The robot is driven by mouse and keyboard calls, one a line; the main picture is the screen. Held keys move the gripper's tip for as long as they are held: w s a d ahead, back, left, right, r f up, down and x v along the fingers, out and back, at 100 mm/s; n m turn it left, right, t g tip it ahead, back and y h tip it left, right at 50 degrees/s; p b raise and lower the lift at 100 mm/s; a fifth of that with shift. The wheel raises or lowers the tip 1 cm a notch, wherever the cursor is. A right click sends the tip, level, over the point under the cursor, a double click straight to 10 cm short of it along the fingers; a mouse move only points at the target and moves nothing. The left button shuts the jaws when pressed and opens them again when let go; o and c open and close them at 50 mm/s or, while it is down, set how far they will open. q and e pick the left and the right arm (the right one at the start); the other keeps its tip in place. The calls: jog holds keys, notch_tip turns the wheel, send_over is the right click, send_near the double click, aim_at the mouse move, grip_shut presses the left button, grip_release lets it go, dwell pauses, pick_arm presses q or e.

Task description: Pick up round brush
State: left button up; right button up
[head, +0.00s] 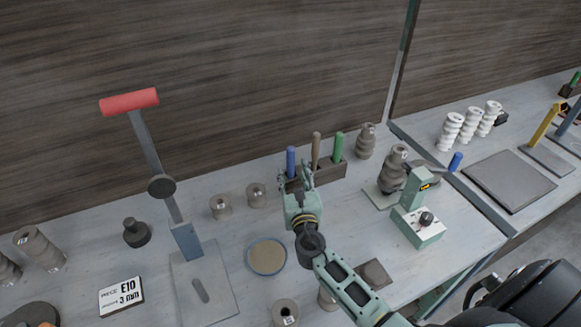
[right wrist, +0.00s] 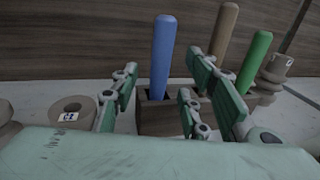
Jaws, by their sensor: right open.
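A dark brown wooden holder (head: 327,172) stands near the wall with three upright handles in it: blue (head: 291,160), brown (head: 315,149) and green (head: 338,147). Their lower ends are hidden in the holder, so I cannot tell which is the round brush. My right gripper (head: 298,176) is open and empty, just in front of the holder's left end. In the right wrist view, the blue handle (right wrist: 162,55) shows between the open fingers, beyond them, with no clear contact. The brown handle (right wrist: 223,35) and green handle (right wrist: 254,62) are to its right. My left gripper is not in view.
Small clay spools (head: 256,195) stand left of the holder. A round dish (head: 267,257) lies in front. A green-and-white device (head: 418,215) and a grey clay piece (head: 392,168) are to the right. A red-handled lever press (head: 185,240) stands left.

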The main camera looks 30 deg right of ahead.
aim_at(291, 167)
jog(key=x, duration=0.5)
jog(key=shift+s, duration=0.1)
jog(key=shift+s, duration=0.1)
jog(key=shift+c, duration=0.9)
grip_shut()
